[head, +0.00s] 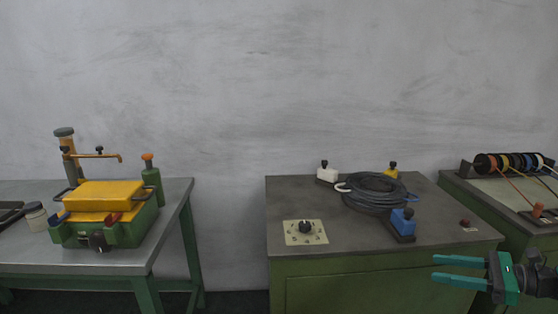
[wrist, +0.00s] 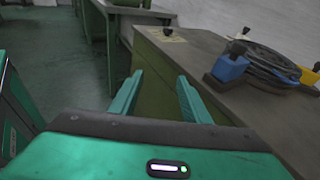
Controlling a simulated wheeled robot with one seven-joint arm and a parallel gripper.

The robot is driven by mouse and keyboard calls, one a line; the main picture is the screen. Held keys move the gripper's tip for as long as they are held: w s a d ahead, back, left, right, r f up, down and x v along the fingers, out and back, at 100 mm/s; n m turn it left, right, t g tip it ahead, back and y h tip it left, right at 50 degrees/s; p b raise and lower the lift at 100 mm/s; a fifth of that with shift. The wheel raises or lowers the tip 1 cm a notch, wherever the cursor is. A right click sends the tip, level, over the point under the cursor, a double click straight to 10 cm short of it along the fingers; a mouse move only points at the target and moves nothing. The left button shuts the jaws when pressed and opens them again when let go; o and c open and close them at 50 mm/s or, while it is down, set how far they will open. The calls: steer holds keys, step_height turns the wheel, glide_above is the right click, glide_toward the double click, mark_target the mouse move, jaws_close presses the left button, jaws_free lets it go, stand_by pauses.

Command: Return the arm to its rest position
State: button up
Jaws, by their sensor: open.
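My gripper (head: 460,269) is at the lower right in the head view, its two green fingers pointing left and apart, with nothing between them. It is in front of the right part of the green cabinet (head: 340,289). In the wrist view the gripper (wrist: 158,92) also shows open and empty, its fingers spread before the cabinet's side. My dark wrist shows at the right edge in the head view; the rest of the arm is out of view.
The cabinet top carries a coiled dark cable (head: 372,191), a blue block (head: 403,222), a white block (head: 327,173) and a dial plate (head: 305,232). A metal table (head: 110,262) with a yellow-topped green box (head: 108,208) stands left. A gap separates table and cabinet. Spools (head: 508,162) stand right.

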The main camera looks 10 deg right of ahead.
steer(key=s+a+f+n+g+h, duration=0.4)
steer(key=s+a+f+n+g, duration=0.1)
steer(key=a+n+g, duration=0.25)
steer(key=s+a+r+n+g+h, duration=0.1)
steer(key=s+r+n+g+h, duration=0.1)
steer(key=s+r+n+h, duration=0.5)
steer(key=s+r+n, duration=0.4)
steer(key=s+r, duration=0.1)
steer(key=s, duration=0.2)
steer(key=shift+s+a, duration=0.2)
steer(key=shift+a, duration=0.2)
steer(key=shift+w+f+g+h, duration=0.2)
steer(key=shift+w+g+h, duration=0.1)
steer(key=shift+w, duration=0.3)
